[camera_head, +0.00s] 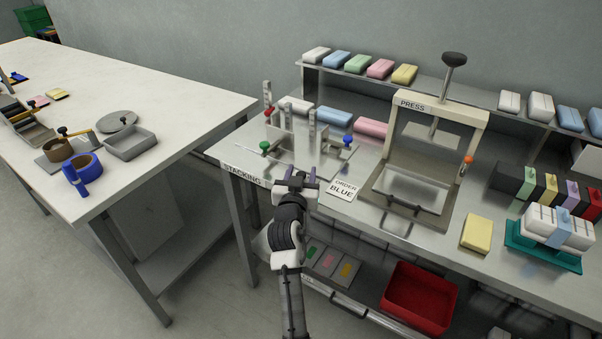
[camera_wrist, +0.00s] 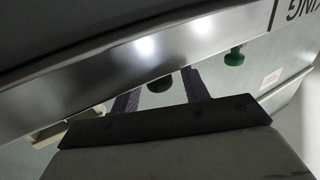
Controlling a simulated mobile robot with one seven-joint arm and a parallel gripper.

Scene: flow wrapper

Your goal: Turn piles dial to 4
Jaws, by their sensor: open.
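My gripper (camera_head: 300,176) is at the front edge of the steel bench, just right of the STACKING label (camera_head: 244,176). In the wrist view its two purple fingers (camera_wrist: 160,85) are apart. A dark round knob (camera_wrist: 159,84) shows between them, partly hidden by the gripper body; I cannot tell if the fingers touch it. A green knob (camera_wrist: 236,57) stands to its right, below the bench edge (camera_wrist: 150,52). No numbers or pointer are readable, so I cannot tell the piles dial's setting or whether the dark knob is that dial.
The stacking fixture (camera_head: 310,155) with upright posts stands just behind my gripper. The ORDER BLUE card (camera_head: 342,190) and the press (camera_head: 425,205) are to the right. A red bin (camera_head: 420,297) sits on the lower shelf. Open floor separates the left table (camera_head: 180,85).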

